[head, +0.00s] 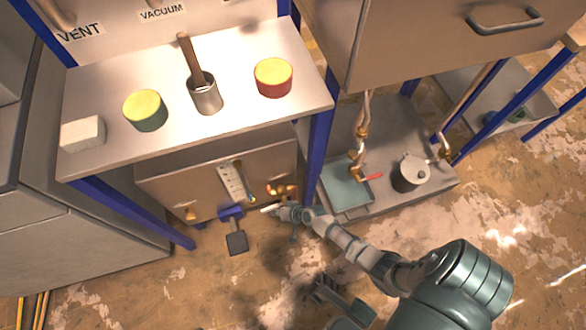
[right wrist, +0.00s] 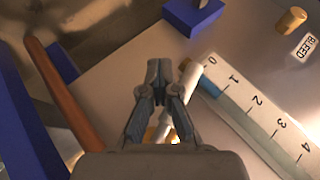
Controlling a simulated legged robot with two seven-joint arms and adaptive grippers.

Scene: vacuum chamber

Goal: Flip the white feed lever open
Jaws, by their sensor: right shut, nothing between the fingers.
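The white lever (head: 270,208) is a short pale rod low on the front of the metal box under the shelf. In the right wrist view the lever (right wrist: 188,76) slants up and right, just right of my fingertips and partly hidden by the right finger. My right gripper (head: 284,212) is at the lever's right end in the head view. In the right wrist view my right gripper (right wrist: 158,68) is shut with nothing between its fingers. I cannot tell whether it touches the lever. A dark part of mine at the bottom of the head view may be my left gripper (head: 342,300); its jaws are unclear.
A numbered scale (right wrist: 255,110) and a brass knob (right wrist: 292,19) labelled BLEED are beside the lever. A blue post (head: 318,150) stands right of the box. A red-handled valve (head: 373,177) is farther right.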

